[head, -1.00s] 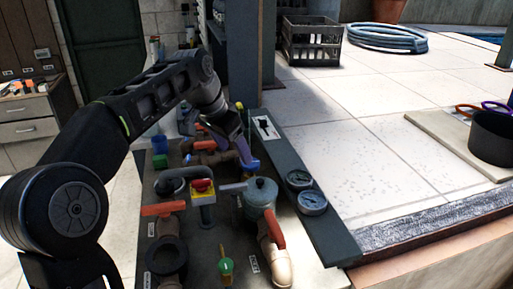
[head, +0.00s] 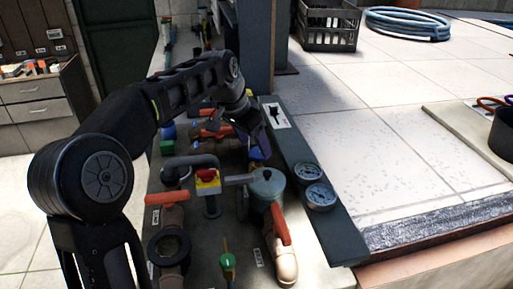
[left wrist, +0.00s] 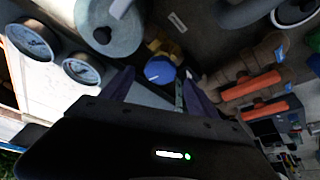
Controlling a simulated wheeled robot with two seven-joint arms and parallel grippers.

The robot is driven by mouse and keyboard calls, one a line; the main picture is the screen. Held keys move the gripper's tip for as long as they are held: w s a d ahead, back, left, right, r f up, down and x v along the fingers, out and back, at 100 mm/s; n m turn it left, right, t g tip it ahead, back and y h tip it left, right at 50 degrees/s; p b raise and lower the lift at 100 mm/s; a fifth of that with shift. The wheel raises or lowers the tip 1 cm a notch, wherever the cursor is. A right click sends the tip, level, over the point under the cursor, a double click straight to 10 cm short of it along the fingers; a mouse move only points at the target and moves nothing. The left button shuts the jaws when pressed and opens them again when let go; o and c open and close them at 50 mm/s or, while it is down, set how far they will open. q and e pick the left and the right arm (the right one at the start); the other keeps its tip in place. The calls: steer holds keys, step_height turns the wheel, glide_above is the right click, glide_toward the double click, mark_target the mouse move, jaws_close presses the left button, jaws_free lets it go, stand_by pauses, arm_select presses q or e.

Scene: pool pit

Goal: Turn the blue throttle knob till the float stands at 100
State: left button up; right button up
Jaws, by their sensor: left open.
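The blue throttle knob (left wrist: 160,70) is round, sits on a brass-yellow fitting and shows in the left wrist view. In the head view a bit of blue (head: 256,154) shows just below the fingers, mostly hidden by the gripper. My left gripper (head: 257,141) is open, reaching down over the panel; in the left wrist view its fingers (left wrist: 158,90) stand apart either side of the knob's lower part. I cannot tell if they touch it. The float and its scale cannot be made out. My right gripper is not in view.
Around the knob stand a grey-green canister (head: 267,188), two round gauges (head: 320,195), a red-and-yellow stop button (head: 208,178) and pipes with orange levers (head: 165,198). A dark post (head: 257,50) rises behind the gripper.

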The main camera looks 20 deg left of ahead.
mark_target(258, 152)
arm_select(q)
steer(key=shift+x, duration=1.45)
steer(key=shift+c, duration=0.5)
steer(key=c, duration=1.3)
steer(key=shift+o, duration=0.2)
steer(key=shift+d+n, duration=0.1)
steer(key=shift+n, duration=0.6)
steer(key=shift+n+t+y+b, duration=0.3)
steer(key=shift+n+y, duration=0.3)
steer(key=shift+n, duration=0.5)
steer(key=o, duration=1.4)
steer(key=shift+c, duration=0.2)
